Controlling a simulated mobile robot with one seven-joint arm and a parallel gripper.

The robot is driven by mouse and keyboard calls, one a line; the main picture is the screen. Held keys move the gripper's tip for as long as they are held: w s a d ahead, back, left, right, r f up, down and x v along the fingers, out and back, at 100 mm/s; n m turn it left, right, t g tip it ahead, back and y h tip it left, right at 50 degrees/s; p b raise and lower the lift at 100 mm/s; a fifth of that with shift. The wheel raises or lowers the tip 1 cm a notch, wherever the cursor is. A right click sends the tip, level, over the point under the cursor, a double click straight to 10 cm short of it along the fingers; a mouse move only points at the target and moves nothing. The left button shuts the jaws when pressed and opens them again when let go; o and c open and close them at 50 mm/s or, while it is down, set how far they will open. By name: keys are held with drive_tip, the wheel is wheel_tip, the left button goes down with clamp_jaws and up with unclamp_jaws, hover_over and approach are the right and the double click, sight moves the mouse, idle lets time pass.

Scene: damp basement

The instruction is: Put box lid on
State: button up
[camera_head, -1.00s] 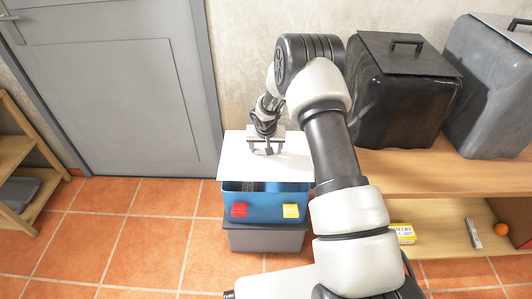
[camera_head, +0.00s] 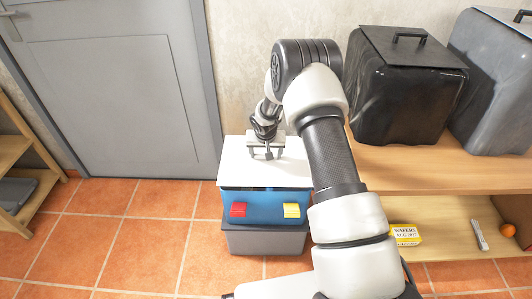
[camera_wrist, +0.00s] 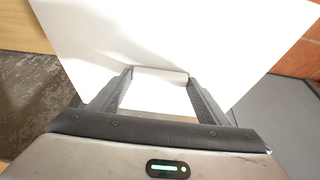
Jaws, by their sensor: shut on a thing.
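The white lid (camera_head: 237,174) is a flat panel over the top of the blue box (camera_head: 265,206). In the head view it covers the box's opening, its front edge along the box's front rim; I cannot tell whether it is fully seated. The box has a red and a yellow patch on its front. My gripper (camera_head: 268,154) is above the lid, shut on its handle. In the wrist view, the fingers (camera_wrist: 160,88) hold the pale handle (camera_wrist: 160,75), with the white lid (camera_wrist: 200,35) spread beneath. The box's inside is hidden.
The blue box stands on a grey box (camera_head: 265,240) on the tiled floor. A wooden shelf unit (camera_head: 420,185) at right bears black (camera_head: 400,100) and grey (camera_head: 495,85) lidded bins. A yellow wafers box (camera_head: 406,235) lies on its lower shelf. Floor at left is clear.

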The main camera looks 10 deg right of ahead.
idle(0.4)
drive_tip(key=shift+f+b, duration=0.85)
drive_tip(key=shift+f, duration=0.5)
drive_tip(key=shift+f, duration=0.15)
drive_tip(key=o, duration=1.3)
drive_tip(key=shift+c, duration=0.2)
